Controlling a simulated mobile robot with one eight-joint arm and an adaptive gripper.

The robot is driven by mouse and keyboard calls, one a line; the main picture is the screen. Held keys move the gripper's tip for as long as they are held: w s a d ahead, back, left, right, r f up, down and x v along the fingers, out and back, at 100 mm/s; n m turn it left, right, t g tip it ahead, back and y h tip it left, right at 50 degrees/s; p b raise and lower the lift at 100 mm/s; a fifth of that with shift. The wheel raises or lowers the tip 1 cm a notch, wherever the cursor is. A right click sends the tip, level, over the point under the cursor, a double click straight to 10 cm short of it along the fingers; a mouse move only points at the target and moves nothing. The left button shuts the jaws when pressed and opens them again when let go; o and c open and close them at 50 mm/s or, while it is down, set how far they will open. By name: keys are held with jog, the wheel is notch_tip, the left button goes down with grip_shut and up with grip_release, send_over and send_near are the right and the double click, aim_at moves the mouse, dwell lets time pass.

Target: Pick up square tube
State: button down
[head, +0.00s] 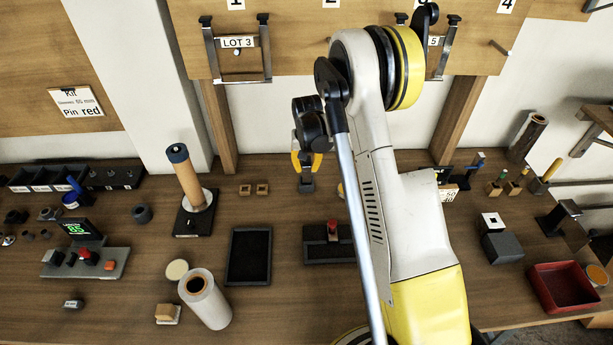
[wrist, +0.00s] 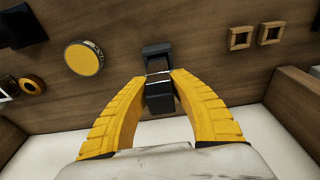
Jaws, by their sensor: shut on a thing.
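My gripper (head: 306,173) points down over the middle of the bench, with its yellow fingers closed on a dark square-edged piece (head: 306,187). In the wrist view the dark piece (wrist: 159,99) sits between the fingertips (wrist: 157,77), with a black frame-like part beyond a pale edge. It looks like a square tube, but its opening is not clear. I cannot tell whether it touches the bench. Two small tan square pieces with square holes (head: 245,189) (head: 262,189) lie left of my gripper; they also show in the wrist view (wrist: 241,38) (wrist: 269,32).
A black tray (head: 234,257) and a base with a red part (head: 313,248) lie nearer. A blue-topped wooden cylinder (head: 187,183) stands left. A white cylinder (head: 213,312) stands front left. A yellow disc (wrist: 84,58) lies close by. A red bin (head: 535,299) is at right.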

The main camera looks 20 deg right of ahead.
jog(key=shift+r, duration=0.15)
jog(key=shift+r, duration=0.6)
notch_tip(320, 180, up, 3)
jog(key=shift+f+p, duration=0.15)
jog(key=shift+p, duration=0.45)
jog(key=s+d+r+p, duration=0.2)
jog(key=s+d+r, duration=0.4)
jog(key=d, duration=0.3)
jog(key=shift+s+d+r, duration=0.25)
jog(key=shift+d+r, duration=0.1)
jog(key=shift+r, duration=0.05)
